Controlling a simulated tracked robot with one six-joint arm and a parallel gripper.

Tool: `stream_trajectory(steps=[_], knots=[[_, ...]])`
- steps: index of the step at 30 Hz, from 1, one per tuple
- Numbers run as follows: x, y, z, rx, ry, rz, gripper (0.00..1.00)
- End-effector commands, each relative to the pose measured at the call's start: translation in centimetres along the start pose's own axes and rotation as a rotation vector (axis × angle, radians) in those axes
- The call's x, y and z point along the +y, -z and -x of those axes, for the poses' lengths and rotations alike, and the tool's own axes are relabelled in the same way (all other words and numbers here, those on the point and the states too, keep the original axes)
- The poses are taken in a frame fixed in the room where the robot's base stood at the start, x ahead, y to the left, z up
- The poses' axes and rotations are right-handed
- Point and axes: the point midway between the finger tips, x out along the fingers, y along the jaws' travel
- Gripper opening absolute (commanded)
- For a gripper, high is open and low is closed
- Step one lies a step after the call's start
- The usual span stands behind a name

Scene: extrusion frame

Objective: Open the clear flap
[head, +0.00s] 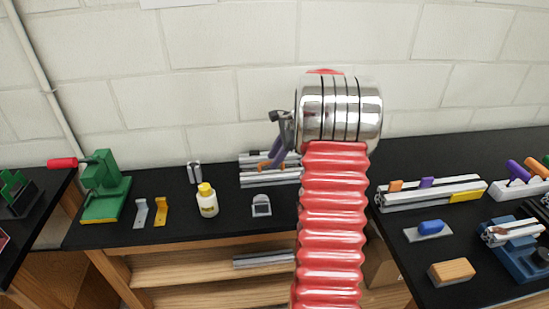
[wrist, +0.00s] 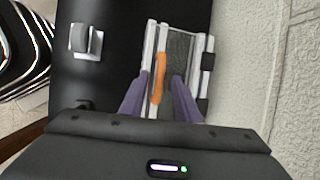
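A frame of silver extrusion rails (head: 270,182) lies on the black bench near the wall, partly hidden behind my arm in the head view. In the wrist view the frame (wrist: 150,48) holds a grey, speckled panel (wrist: 179,58) between its rails, which looks like the clear flap and appears flat in the frame. An orange handle (wrist: 158,78) runs along the panel's left side. My gripper (wrist: 160,82) has its two purple fingers apart, one on each side of the orange handle. I cannot tell whether either finger touches it. The gripper also shows in the head view (head: 272,150).
A grey-and-white holder (head: 261,206), a yellow-capped bottle (head: 207,200), small brackets (head: 150,212) and a green press (head: 104,187) stand on the bench. The white block wall (head: 200,105) is close behind. Another bench at right holds rails (head: 435,192) and a wooden block (head: 451,272).

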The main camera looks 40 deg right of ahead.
Motion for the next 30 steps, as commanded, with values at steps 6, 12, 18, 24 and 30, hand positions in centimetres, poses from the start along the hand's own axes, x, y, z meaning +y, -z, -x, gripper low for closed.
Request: stream_trajectory(steps=[6, 12, 18, 24, 30], knots=[[0.01, -0.02, 0.01, 0.000, 0.000, 0.000, 0.22], [0.01, -0.03, 0.01, 0.000, 0.000, 0.000, 0.08], [-0.02, -0.05, 0.02, 0.000, 0.000, 0.001, 0.00], [-0.05, -0.06, 0.03, 0.000, 0.001, 0.001, 0.00], [-0.07, -0.08, 0.04, 0.000, 0.001, 0.001, 0.00]])
